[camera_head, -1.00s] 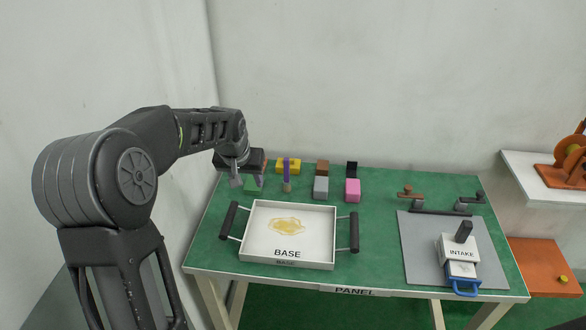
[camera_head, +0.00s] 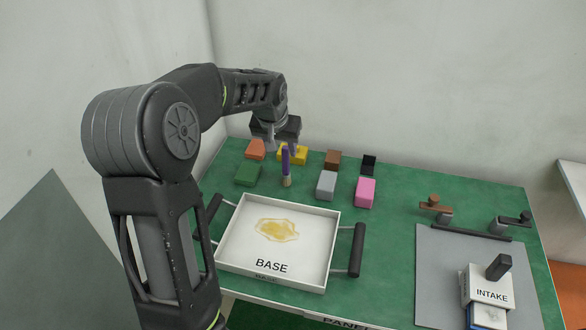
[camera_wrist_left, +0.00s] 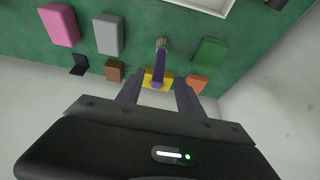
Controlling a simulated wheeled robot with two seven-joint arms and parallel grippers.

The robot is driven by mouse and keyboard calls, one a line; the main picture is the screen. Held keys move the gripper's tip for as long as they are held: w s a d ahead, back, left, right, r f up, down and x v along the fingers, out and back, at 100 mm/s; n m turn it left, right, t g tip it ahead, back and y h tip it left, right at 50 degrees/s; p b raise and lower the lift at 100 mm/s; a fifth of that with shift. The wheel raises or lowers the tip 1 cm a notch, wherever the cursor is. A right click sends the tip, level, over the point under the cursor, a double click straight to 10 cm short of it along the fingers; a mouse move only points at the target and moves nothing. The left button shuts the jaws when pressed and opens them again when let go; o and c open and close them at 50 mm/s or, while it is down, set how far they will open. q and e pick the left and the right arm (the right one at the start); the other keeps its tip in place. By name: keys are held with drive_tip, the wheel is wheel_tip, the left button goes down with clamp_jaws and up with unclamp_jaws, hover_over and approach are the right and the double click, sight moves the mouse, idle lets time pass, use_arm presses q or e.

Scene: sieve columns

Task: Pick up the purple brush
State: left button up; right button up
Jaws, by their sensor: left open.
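My left gripper (camera_head: 282,146) is open, just above and behind the brush's handle in the head view. In the left wrist view the brush (camera_wrist_left: 159,62) appears between and beyond the two open fingers (camera_wrist_left: 158,95), its handle pointing toward the gripper. Whether the handle's end is between the fingertips I cannot tell. My right gripper is not in view.
Around the brush stand a yellow block (camera_head: 299,154), an orange block (camera_head: 255,149), a green block (camera_head: 248,175), a grey block (camera_head: 327,185), a brown block (camera_head: 332,159) and a pink block (camera_head: 365,192). The BASE tray (camera_head: 273,266) holds a yellowish puddle. The INTAKE unit (camera_head: 490,292) is at right.

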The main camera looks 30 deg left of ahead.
sight(285, 153)
use_arm(q)
drive_tip(key=shift+b+x, duration=0.5)
drive_tip(key=shift+x, duration=0.5)
drive_tip(key=shift+w+d, duration=0.1)
drive_tip(key=shift+w, duration=0.15)
drive_tip(key=shift+s+r, duration=0.1)
drive_tip(key=shift+x, duration=1.35)
drive_tip(key=x, duration=0.5)
drive_tip(key=shift+p, duration=0.35)
drive_tip(key=shift+c, duration=0.4)
clamp_jaws()
